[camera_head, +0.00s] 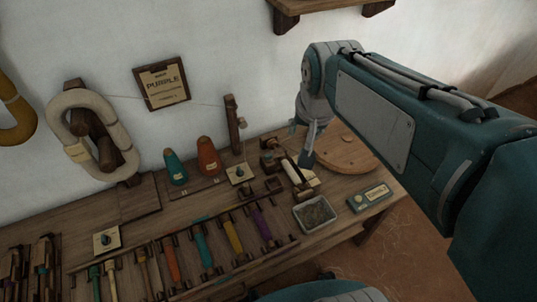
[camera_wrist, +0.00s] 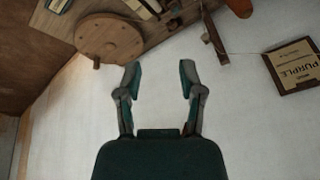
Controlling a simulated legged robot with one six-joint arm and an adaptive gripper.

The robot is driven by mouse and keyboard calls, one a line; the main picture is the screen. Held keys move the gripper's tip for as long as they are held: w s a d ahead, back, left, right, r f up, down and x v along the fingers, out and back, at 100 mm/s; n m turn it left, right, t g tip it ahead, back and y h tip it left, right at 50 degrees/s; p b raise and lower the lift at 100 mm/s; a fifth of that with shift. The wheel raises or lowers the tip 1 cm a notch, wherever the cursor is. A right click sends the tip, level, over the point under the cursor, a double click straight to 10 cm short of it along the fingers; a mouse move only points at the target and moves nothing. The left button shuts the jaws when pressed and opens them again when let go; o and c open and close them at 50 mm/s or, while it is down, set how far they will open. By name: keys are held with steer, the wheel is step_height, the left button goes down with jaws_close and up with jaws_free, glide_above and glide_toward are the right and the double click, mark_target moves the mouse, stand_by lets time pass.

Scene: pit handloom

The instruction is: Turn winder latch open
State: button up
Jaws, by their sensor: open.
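The winder (camera_head: 297,172) stands at the right end of the wooden bench, with dark wooden posts and a pale spool. A round wooden wheel (camera_head: 345,153) sits beside it; the wheel (camera_wrist: 108,40) also shows upper left in the wrist view. I cannot make out the latch clearly in either view. My gripper (camera_head: 308,150) hangs over the winder in the head view and partly covers it. In the wrist view my gripper (camera_wrist: 160,78) has its two fingers wide apart, with only pale wall visible between them.
A purple-label card (camera_head: 162,84) hangs on the wall. Teal and orange cones (camera_head: 208,156) stand left of the winder, near a wooden post (camera_head: 233,124). A metal tray (camera_head: 315,213) and a green labelled box (camera_head: 370,197) lie at the bench front. Coloured bobbins (camera_head: 203,245) fill a rack.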

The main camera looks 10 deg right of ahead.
steer(key=w+f+m+g, duration=0.1)
steer(key=w+f+m, duration=0.25)
steer(key=w, duration=0.65)
steer(key=m+g, duration=0.3)
steer(key=m, duration=0.4)
glide_above(268, 155)
step_height(268, 155, down, 23)
steer(key=shift+m, duration=0.25)
step_height(268, 155, down, 12)
steer(key=shift+r, duration=0.25)
steer(key=shift+c, duration=0.3)
jaws_close()
